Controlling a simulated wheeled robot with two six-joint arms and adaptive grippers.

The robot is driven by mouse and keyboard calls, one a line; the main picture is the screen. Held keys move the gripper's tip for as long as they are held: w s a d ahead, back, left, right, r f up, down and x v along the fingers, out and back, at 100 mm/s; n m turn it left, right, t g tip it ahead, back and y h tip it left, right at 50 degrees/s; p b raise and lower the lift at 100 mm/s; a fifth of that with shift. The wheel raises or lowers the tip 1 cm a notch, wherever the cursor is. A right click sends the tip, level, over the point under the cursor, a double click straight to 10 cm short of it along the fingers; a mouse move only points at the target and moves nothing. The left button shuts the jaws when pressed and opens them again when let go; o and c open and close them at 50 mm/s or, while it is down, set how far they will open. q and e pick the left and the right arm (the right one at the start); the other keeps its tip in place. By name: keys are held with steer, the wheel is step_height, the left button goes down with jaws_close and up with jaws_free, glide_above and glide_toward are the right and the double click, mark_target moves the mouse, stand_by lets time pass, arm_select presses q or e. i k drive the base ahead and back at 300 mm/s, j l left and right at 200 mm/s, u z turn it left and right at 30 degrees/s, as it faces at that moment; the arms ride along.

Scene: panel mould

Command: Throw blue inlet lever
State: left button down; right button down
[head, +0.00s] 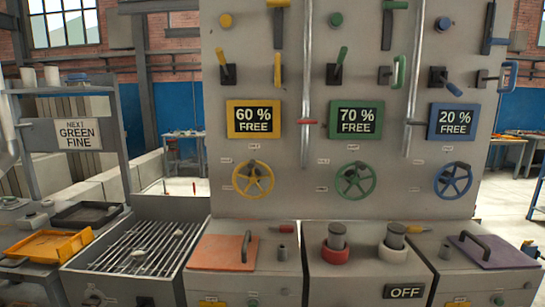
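The blue column is at the right of the grey upright panel in the head view. A blue-handled lever (453,88) on a dark block sits above the blue "20 % FREE" sign (452,121), its handle tilted down to the right. Right of it is a blue loop-shaped handle (513,75) on a grey mount. A tall blue-ended bar (489,30) is higher up, and a blue round knob (443,23) is at the top. The small labels are unreadable, so I cannot tell which part is the inlet lever. Neither of my grippers is in view.
Yellow levers (278,70) and green levers (338,70) stand left of the blue ones. Handwheels, including a blue one (453,180), are below the signs. Bins with an orange lid (222,253), a grate (145,247) and an "OFF" sign (403,291) jut out in front.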

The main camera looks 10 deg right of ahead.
mark_target(455, 91)
steer(key=z, duration=1.6)
